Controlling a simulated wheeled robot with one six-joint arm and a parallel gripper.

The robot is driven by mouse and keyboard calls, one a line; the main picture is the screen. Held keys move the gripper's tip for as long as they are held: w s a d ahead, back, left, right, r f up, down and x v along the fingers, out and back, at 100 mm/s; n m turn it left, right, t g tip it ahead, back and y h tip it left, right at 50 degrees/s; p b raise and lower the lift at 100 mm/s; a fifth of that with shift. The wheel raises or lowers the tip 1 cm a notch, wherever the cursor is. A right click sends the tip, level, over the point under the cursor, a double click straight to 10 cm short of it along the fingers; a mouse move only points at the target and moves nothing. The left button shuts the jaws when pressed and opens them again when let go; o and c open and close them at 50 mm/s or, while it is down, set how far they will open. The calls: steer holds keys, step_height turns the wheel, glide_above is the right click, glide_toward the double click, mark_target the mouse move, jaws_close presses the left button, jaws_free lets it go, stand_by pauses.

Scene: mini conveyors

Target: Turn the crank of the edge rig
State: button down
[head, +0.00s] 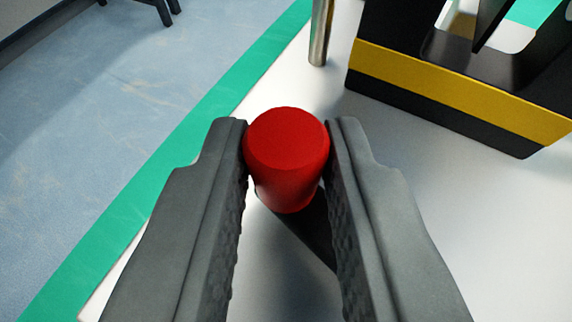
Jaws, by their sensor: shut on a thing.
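A red knob (287,160) with a rounded, flat-topped end stands between the fingers of my gripper (287,150). It appears to be the crank's handle. Both grey fingers are shut on its sides, near their tips. A dark bar or shadow shows below the knob and runs down to the right, partly hidden by the right finger. The rest of the crank and its pivot are hidden or out of view.
A black frame with a yellow band (455,88) stands on the white surface (440,190) at the upper right. A metal post (320,35) rises at the top. A green strip (165,180) and blue floor (90,110) lie to the left.

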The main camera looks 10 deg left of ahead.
steer(key=shift+w+r+m+h, duration=0.15)
steer(key=shift+w+m+h, duration=0.2)
steer(key=shift+m+h, duration=0.65)
steer(key=shift+d+m+h, duration=0.1)
steer(key=shift+m+h, duration=0.2)
steer(key=shift+h, duration=0.2)
steer(key=c, duration=1.3)
jaws_free()
steer(key=shift+o, duration=0.2)
steer(key=shift+d, duration=0.25)
steer(key=shift+a+f, duration=0.2)
steer(key=shift+a, duration=0.05)
steer(key=shift+s+r, duration=0.3)
steer(key=shift+s, duration=0.25)
steer(key=v, duration=1.6)
steer(key=shift+s, duration=0.15)
